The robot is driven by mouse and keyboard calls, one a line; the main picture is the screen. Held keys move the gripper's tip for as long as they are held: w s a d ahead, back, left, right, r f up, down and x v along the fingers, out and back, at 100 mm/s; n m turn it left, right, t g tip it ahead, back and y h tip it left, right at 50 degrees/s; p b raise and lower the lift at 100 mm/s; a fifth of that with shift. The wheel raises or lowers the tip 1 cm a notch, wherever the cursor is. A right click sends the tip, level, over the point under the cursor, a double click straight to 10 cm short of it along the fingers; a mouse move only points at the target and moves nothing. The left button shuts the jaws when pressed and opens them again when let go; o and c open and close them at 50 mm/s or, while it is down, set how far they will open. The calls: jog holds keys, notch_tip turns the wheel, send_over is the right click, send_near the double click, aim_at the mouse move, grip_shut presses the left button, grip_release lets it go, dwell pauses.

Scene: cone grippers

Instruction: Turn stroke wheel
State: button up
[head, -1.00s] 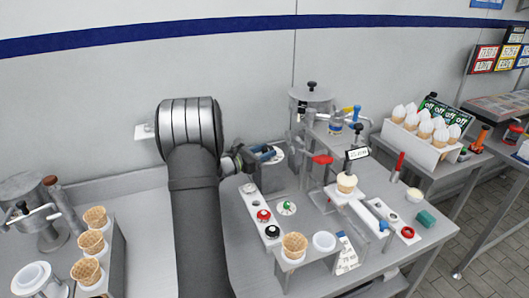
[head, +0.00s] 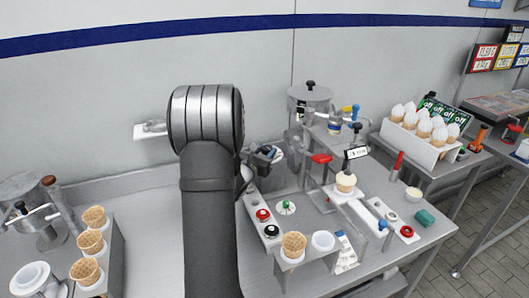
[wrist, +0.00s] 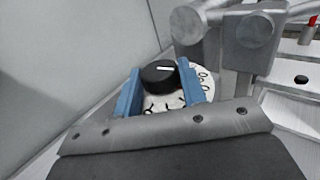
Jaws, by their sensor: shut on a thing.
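The stroke wheel (wrist: 160,75) shows in the wrist view as a black round knob with a white line on its top. It sits over a white dial plate (wrist: 205,82) with dark marks, partly covered by the knob and the fingers. My gripper (wrist: 158,68) has its two blue fingers on either side of the knob and is shut on it. In the head view my gripper (head: 266,154) is at the back of the bench, left of the metal machine. There the wheel is mostly hidden by the gripper.
Grey metal cylinders (wrist: 255,32) of the machine stand close to the right of the fingers. In the head view a panel with red and black buttons (head: 262,214) and a waffle cone (head: 293,246) lie in front. A cone rack (head: 100,262) is at left.

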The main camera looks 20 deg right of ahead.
jog(key=shift+n+t+y, duration=0.4)
jog(key=shift+t, duration=0.1)
jog(key=o, duration=1)
jog(key=shift+s, duration=0.1)
jog(key=v, duration=1.7)
jog(key=shift+s+a+r, duration=0.1)
jog(key=shift+s+a, duration=0.05)
jog(key=x, duration=1.7)
jog(key=shift+w+d, duration=0.2)
